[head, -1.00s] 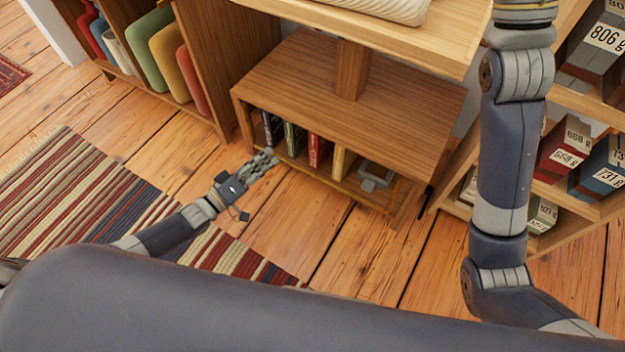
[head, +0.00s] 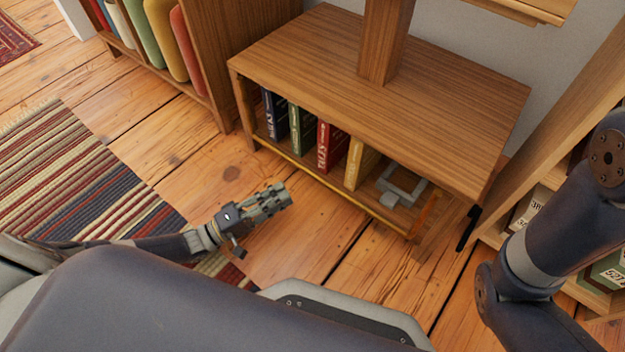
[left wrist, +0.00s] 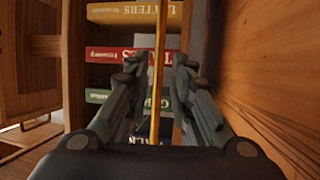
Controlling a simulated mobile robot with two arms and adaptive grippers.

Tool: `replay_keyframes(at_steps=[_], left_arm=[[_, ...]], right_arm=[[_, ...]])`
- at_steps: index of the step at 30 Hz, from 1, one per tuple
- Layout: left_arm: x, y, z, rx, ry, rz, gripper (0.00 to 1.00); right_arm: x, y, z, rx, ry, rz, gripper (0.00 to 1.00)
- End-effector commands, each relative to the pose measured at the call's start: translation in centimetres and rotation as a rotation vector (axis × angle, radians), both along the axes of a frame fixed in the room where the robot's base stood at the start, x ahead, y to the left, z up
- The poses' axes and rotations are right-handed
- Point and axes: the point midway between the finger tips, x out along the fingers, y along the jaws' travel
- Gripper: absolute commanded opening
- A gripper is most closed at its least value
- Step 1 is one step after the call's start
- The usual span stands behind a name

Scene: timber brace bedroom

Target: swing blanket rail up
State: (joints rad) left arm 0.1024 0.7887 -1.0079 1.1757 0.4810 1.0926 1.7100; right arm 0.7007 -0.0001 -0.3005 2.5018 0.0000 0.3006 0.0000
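The blanket rail (head: 330,188) is a thin yellow-gold bar along the low front edge of a wooden shelf unit. An orange-lit side piece shows at its right end. In the left wrist view the rail (left wrist: 157,60) runs upright in the picture, between the two fingers. My left gripper (head: 280,194) is low over the floor, in front of the rail's left half, with a gap visible in the head view. In the left wrist view my left gripper (left wrist: 158,75) has its fingers apart with nothing clamped. My right gripper is out of view; only part of that arm shows.
Several books (head: 330,147) and a grey frame-like object (head: 400,187) stand behind the rail. The unit's wooden top (head: 410,110) overhangs them. Another bookcase (head: 540,150) stands at the right. A striped rug (head: 75,180) lies left; bare floor is in front.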

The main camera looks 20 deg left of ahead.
Motion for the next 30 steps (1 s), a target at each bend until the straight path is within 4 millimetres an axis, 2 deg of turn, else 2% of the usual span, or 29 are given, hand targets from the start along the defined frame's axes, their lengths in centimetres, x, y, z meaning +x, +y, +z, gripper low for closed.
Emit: replay_keyframes(at_steps=[12, 18, 27, 30], left_arm=[[5.5, -5.1, 1.1, -0.001, -0.003, 0.000, 0.21], [6.6, -6.1, 1.6, 0.001, -0.003, 0.000, 0.21], [6.7, -6.3, 1.7, 0.003, -0.001, 0.001, 0.21], [6.7, -6.3, 1.7, 0.002, -0.001, 0.000, 0.00]], right_arm=[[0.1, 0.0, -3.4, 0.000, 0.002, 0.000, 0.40], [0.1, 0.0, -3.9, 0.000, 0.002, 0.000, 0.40], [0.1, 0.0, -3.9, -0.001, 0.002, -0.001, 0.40], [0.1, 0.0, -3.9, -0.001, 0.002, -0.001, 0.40]])
